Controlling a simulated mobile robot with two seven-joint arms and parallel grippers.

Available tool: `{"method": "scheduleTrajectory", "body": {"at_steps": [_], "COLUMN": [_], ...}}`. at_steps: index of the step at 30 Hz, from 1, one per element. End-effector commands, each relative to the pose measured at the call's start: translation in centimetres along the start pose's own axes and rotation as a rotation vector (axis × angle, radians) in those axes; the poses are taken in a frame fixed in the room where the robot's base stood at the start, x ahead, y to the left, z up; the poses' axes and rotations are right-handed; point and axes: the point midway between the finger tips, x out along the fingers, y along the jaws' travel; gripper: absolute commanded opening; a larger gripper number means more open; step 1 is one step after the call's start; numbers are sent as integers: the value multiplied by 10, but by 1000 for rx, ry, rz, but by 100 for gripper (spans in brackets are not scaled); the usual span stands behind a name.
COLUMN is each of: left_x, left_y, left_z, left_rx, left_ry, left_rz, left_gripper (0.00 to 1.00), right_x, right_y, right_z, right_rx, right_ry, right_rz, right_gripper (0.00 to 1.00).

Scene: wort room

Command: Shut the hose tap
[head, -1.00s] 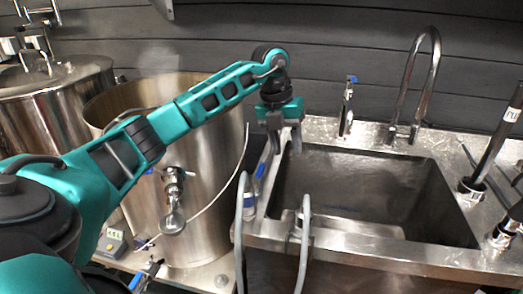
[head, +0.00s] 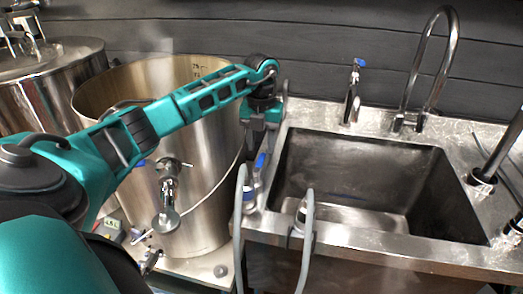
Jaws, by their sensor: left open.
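A small tap with a blue lever (head: 260,161) stands at the left rim of the sink, beside a looped grey hose (head: 239,225); it looks like the hose tap. Its lever points up and slightly right. My left gripper (head: 261,146) points down just above this lever, open. I cannot tell whether the fingers touch the lever or stand behind it. My right gripper is not in view.
The steel sink (head: 345,245) is empty. A blue-topped tap (head: 352,92) and a tall curved faucet (head: 440,70) stand behind it. A large steel kettle (head: 205,215) with its own valve (head: 168,185) stands left, under my left arm.

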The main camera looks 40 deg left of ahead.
Motion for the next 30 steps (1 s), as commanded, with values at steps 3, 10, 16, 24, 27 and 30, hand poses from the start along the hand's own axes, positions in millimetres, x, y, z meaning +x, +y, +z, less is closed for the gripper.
{"method": "scheduleTrajectory", "body": {"at_steps": [3,10,16,24,27,30], "left_x": [17,29,29,29,29,29], "left_y": [0,0,0,0,0,0], "left_z": [0,0,0,0,0,0], "left_rx": [1,1,1,1,1,1], "left_ry": [3,0,0,0,0,0], "left_rz": [-1,-1,-1,-1,-1,-1], "left_gripper": [44,44,44,21,11,2], "right_x": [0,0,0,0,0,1], "right_y": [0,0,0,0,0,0], "right_z": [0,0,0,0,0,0], "right_rx": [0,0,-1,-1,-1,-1], "right_ry": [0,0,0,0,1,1], "right_rz": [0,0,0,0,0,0], "right_gripper": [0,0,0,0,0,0]}}
